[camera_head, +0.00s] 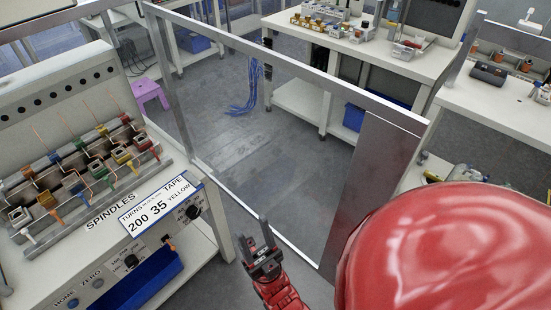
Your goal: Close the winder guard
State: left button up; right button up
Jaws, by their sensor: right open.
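The winder (50,85) stands at the left, with a row of coloured spindles and a front panel with a label and knobs. Its guard (290,66) is a clear panel in a grey metal frame. The guard stands open, swung out from the winder's right side, and reaches across the middle of the view to a wide metal plate (368,185) at its right end. My right gripper (254,231) is open and empty, low in the middle, near the guard's lower rail in the picture. I cannot tell whether it touches. My left gripper is not in view.
My red arm covers the lower right. White workbenches (400,55) with parts stand behind the guard. A blue bin (145,280) sits under the winder panel. Bare floor lies beyond the guard.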

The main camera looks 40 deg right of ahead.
aim_at(390, 135)
jog(key=k+l+u, duration=0.5)
jog(key=k+l, duration=0.35)
jog(key=l+u, duration=0.4)
jog(key=l, duration=1.05)
jog(key=i+l, duration=0.1)
jog(key=l, duration=0.2)
jog(key=i+l, duration=0.1)
jog(key=l, duration=0.2)
jog(key=k+j+u, duration=0.2)
jog(key=k+u, duration=0.15)
jog(key=k, duration=0.2)
jog(key=k+j+u, duration=0.1)
jog(key=u, duration=0.2)
jog(key=k, duration=0.1)
